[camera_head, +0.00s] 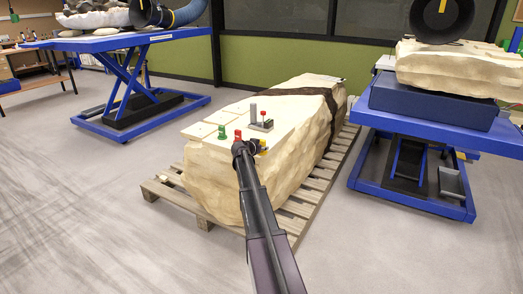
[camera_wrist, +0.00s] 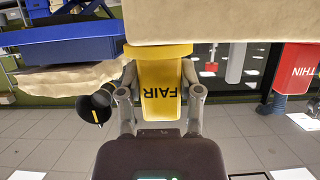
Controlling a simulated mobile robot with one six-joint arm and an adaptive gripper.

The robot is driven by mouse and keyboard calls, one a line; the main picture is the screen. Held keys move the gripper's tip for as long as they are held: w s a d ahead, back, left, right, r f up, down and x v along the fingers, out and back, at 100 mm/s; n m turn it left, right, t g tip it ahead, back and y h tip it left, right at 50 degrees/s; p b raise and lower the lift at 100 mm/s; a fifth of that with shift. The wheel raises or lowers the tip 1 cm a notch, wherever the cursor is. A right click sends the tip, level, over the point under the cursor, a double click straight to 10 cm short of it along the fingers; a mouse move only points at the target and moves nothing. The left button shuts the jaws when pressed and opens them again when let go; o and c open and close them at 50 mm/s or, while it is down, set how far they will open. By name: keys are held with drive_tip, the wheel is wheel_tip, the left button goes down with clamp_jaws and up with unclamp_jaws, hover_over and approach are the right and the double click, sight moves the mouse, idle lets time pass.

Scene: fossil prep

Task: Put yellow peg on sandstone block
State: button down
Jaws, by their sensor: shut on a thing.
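The yellow peg (camera_wrist: 166,70), marked FAIR, is between the two fingers of my gripper (camera_wrist: 160,78), which is shut on it. The wrist picture is upside down, and the peg's wide end meets the pale edge of a beige stone surface (camera_wrist: 225,22); I cannot tell whether they touch. In the head view my gripper (camera_head: 251,148) is over the near top of the large beige block (camera_head: 285,165), with a bit of the yellow peg (camera_head: 262,144) showing at its right. Several pale flat pieces (camera_head: 200,130) lie on the block's left end.
A green peg (camera_head: 222,132) and a red peg (camera_head: 238,135) stand left of my gripper. A grey cylinder (camera_head: 253,112) and a small red-topped item (camera_head: 263,115) stand behind it. The block rests on a wooden pallet (camera_head: 160,190). Blue lift tables (camera_head: 430,135) flank it.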

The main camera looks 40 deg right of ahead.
drive_tip(key=shift+f, duration=0.15)
drive_tip(key=shift+c, duration=1.3)
unclamp_jaws()
drive_tip(key=shift+s+a+r, duration=0.1)
drive_tip(key=shift+a+r, duration=0.15)
drive_tip(key=shift+r, duration=0.05)
drive_tip(key=p+v, duration=0.4)
drive_tip(key=v, duration=0.7)
drive_tip(key=shift+a+p, duration=0.2)
drive_tip(key=shift+p, duration=0.1)
drive_tip(key=shift+r, duration=0.15)
